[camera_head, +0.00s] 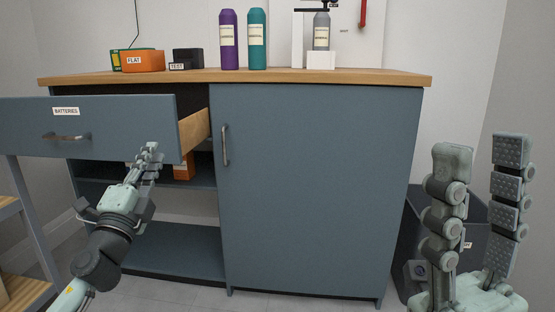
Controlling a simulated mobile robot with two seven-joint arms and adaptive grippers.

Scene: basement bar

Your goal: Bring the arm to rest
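My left gripper (150,153) is in front of the pulled-out drawer (110,118) labelled BATTERIES, low on its front and right of its handle (66,136). The fingers are seen nearly edge-on, so I cannot tell whether they are open or shut, or whether they touch the drawer. My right gripper (481,150) points up at the lower right, its two fingers wide apart with nothing between them.
The blue-grey cabinet has a shut door (310,180) and open shelves (175,250). Its wooden top (280,76) holds a purple bottle (229,40), a teal bottle (257,40) and an orange FLAT box (142,61). A dark bin (415,235) stands behind my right gripper.

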